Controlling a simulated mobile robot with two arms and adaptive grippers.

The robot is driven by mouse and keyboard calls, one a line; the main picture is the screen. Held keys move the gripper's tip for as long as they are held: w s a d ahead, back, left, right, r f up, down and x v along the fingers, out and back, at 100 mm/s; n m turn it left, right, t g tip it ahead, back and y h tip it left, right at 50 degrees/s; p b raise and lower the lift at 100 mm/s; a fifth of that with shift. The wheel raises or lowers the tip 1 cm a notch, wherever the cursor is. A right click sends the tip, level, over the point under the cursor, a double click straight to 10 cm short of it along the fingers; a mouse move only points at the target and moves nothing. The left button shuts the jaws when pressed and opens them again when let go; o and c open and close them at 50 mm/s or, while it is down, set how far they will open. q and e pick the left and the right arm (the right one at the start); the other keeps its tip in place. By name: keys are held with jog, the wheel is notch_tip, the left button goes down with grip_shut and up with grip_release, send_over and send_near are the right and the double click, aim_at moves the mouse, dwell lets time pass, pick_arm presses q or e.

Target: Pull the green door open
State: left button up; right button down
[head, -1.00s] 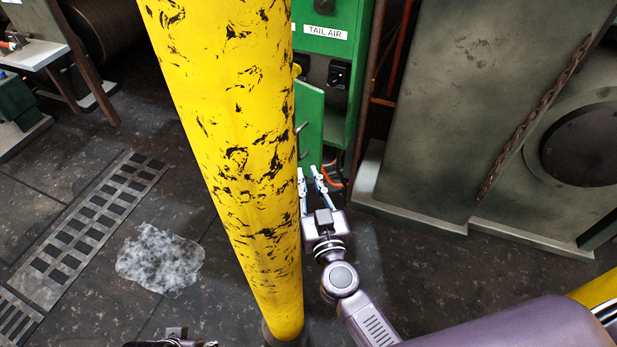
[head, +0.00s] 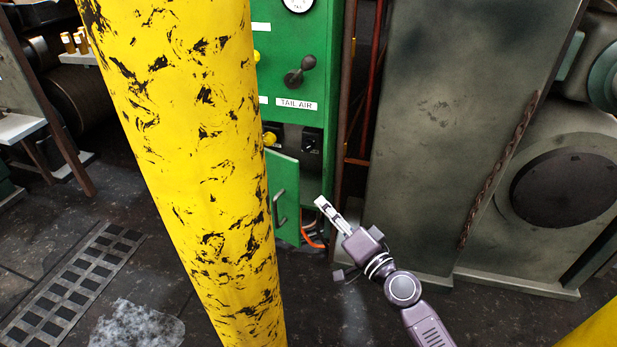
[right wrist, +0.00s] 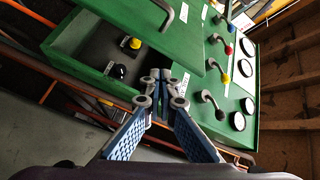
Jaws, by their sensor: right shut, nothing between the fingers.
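The green door (head: 283,200) stands ajar on the lower part of the green cabinet (head: 305,60), with a gap along its right side. Its bar handle (head: 279,208) is on the front face. The yellow post hides the door's left part. My right gripper (head: 321,203) is shut and empty, just right of the door and apart from the handle. In the right wrist view the green door (right wrist: 130,18) and its handle (right wrist: 170,14) show at the top, beyond the shut fingertips (right wrist: 160,80). My left gripper is not in view.
A thick yellow post (head: 185,130) stands in front of the cabinet's left side. Orange cables (head: 314,240) show inside the cabinet's bottom. A large grey machine housing (head: 435,130) stands to the right. A floor grate (head: 75,285) lies at left.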

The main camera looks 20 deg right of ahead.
jog(key=d+r+m+g+y, duration=0.1)
jog(key=d+r+m+y, duration=0.1)
jog(key=d+r+m, duration=0.25)
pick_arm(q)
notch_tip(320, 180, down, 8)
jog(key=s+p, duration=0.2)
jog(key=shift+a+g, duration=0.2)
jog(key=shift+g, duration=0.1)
pick_arm(e)
jog(key=w+a, duration=0.6)
jog(key=w, duration=0.1)
jog(key=shift+a+f+h, duration=0.2)
jog(key=shift+f+h, duration=0.1)
jog(key=shift+f, duration=0.15)
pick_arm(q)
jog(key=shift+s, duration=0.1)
